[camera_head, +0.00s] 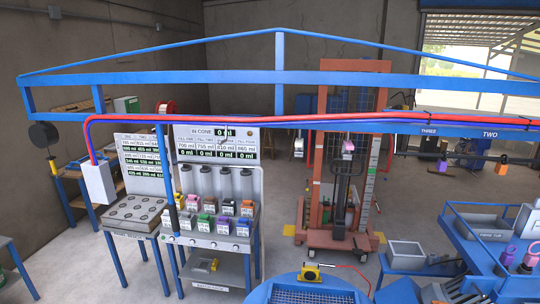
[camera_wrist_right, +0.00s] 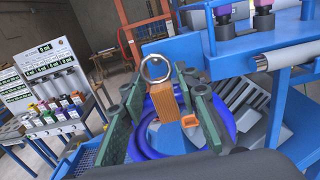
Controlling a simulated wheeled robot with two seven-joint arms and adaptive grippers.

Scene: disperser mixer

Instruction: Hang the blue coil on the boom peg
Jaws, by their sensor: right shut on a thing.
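The blue coil (camera_wrist_right: 222,112) shows in the right wrist view as thick blue loops below and behind my right gripper's fingers. An orange strap (camera_wrist_right: 167,104) with a metal ring (camera_wrist_right: 156,69) on top stands between the green fingers of my right gripper (camera_wrist_right: 168,92). The gripper is shut on this strap. The fingers and wrist hide part of the coil. In the head view, the blue boom (camera_head: 280,77) crosses overhead, with red and blue hoses along it. I cannot clearly make out its peg. Neither gripper shows in the head view.
A blue workstation (camera_head: 470,235) with a grey tub (camera_head: 490,223) stands at right. A filling bench (camera_head: 215,240) with several coloured containers stands left of centre. A red lift frame (camera_head: 345,160) stands behind. A yellow device (camera_head: 311,272) sits at the bottom centre. Open floor lies between.

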